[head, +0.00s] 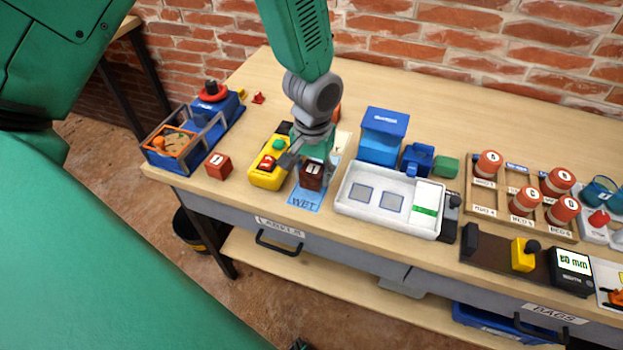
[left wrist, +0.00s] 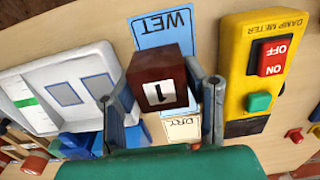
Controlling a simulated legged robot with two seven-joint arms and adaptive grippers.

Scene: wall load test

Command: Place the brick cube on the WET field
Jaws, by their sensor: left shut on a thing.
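A dark red-brown brick cube (head: 312,175) with a white label marked 1 is held between the fingers of my left gripper (head: 309,166). The left wrist view shows the cube (left wrist: 157,76) between both fingers (left wrist: 160,92). The light-blue WET field (head: 305,200) lies at the table's front edge. In the head view the cube overlaps its far part. In the left wrist view the WET field (left wrist: 164,24) shows beyond the cube, which hides its lower part. I cannot tell whether the cube touches it. My right gripper is not in view.
The yellow damp meter (head: 265,174) stands close left of the field, and a white tray (head: 350,206) close right. A red cube (head: 217,166) sits farther left beside a blue bin (head: 165,163). A cream DRY field (left wrist: 183,128) lies behind the held cube.

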